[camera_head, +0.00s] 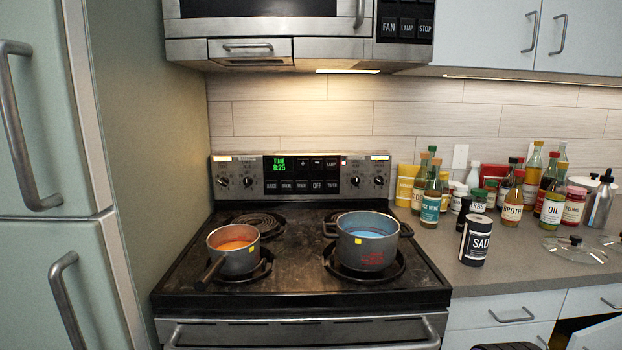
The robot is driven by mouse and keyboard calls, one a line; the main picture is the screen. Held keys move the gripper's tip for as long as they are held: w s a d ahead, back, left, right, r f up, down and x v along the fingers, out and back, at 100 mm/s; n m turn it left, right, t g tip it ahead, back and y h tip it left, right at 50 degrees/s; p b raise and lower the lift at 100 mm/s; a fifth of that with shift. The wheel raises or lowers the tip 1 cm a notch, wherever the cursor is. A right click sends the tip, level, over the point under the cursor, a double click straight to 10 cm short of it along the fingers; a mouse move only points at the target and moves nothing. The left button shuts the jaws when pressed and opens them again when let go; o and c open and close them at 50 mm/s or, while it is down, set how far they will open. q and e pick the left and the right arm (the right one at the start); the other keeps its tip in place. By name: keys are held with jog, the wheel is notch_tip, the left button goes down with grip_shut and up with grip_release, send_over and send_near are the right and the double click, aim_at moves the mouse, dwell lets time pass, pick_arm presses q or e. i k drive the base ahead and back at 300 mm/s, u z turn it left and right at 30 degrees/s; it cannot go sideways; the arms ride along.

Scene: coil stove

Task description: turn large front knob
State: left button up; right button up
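The stove's back panel (318,186) stands upright behind the cooktop. It carries a pair of dark knobs at its left end, an outer one (223,182) and an inner one (248,182). Another pair sits at its right end, an inner one (355,181) and an outer one (379,181). The knob markings are too small to read, so I cannot tell which is the large front knob. A large grey pot (366,250) with blue contents sits on the front right burner.
A small saucepan (236,258) with orange contents sits on the front left burner, handle toward the front. The back left coil (258,222) is bare. Bottles, jars and a salt canister (475,240) crowd the right counter. A fridge (45,150) flanks the left; a microwave (265,28) hangs above.

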aim_at(378, 180)
jog(key=z, duration=2.35)
jog(key=i, duration=1.4)
jog(key=u, duration=2.45)
